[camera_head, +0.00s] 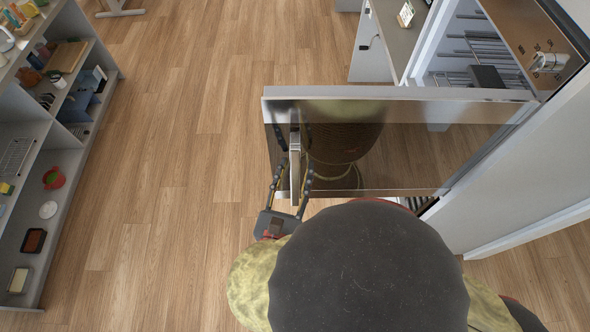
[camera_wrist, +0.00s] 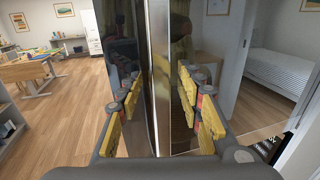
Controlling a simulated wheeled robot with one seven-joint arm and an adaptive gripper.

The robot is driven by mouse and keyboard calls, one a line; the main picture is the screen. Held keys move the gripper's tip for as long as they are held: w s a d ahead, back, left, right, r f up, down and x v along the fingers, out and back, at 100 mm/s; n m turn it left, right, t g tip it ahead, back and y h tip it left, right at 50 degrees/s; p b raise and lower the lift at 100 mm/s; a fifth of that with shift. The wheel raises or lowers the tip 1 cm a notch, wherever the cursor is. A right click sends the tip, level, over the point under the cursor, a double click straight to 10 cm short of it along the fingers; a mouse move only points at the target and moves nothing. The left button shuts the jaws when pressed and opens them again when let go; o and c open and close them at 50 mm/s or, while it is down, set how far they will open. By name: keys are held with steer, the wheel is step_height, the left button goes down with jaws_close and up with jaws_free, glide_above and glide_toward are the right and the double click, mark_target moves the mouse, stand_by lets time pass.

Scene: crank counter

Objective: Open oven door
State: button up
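The oven door (camera_head: 420,150), a dark glass panel with a pale top edge, stands swung out from the oven (camera_head: 535,35) at the upper right. Racks (camera_head: 490,50) show inside the oven. The upright metal door handle (camera_head: 295,160) is near the door's left, free end. My gripper (camera_head: 293,182) is at the handle, with one finger on each side of it. In the wrist view, the handle (camera_wrist: 160,75) runs between the yellow-padded fingers (camera_wrist: 160,100), with gaps visible on both sides. The fingers are open around the handle. The lower handle is hidden.
A grey shelf unit (camera_head: 60,190) with small items stands along the left. Open wooden floor (camera_head: 190,130) lies between it and the door. A counter (camera_head: 395,30) is behind the door. In the wrist view, a bed (camera_wrist: 280,72) is at the right.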

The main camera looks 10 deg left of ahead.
mark_target(294, 152)
step_height(294, 152, up, 10)
stand_by(0.6)
steer(key=shift+s, duration=0.1)
stand_by(0.4)
